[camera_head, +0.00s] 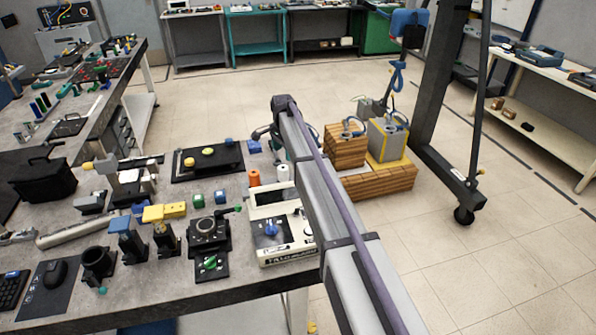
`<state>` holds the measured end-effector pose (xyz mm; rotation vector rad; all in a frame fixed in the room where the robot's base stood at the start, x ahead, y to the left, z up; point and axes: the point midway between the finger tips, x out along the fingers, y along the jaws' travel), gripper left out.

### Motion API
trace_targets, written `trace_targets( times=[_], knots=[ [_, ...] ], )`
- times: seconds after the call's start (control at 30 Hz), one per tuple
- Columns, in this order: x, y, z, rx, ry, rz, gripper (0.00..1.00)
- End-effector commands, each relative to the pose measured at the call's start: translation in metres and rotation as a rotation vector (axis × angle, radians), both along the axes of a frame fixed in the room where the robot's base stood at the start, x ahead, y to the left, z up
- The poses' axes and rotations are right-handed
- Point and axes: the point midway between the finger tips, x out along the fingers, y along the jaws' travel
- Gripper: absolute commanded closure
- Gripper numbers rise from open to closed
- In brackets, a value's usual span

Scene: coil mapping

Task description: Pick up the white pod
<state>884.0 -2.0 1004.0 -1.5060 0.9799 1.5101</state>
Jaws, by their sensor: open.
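A small white cylinder (283,173), possibly the white pod, stands upright near the right edge of the grey workbench (165,305). It is beside an orange cylinder (254,178) and close to my arm in the picture. My arm runs from the bottom right up to a dark joint near the bench's right edge. Some of my wrist parts show left of that joint, just above the white cylinder in the picture. My gripper's fingers cannot be made out, and nothing is seen touching the white cylinder.
A white instrument with a blue knob (271,229) and a black dial device (209,234) stand in front of the cylinders. A black plate with yellow discs (207,160) lies behind left. Wooden crates (379,184) and a dark wheeled frame (446,160) stand beyond my arm.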

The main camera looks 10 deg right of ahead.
Motion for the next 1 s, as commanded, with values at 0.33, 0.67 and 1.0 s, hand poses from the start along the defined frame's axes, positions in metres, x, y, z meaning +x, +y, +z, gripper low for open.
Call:
trace_targets(
  times=[0.33, 0.67, 1.0],
  knots=[
    [-0.002, 0.000, -0.011, 0.000, 0.000, -0.119, 0.27],
    [-0.002, 0.000, -0.060, 0.000, 0.000, -0.117, 0.27],
    [0.003, -0.001, -0.103, 0.000, 0.000, -0.117, 0.27]
  ],
)
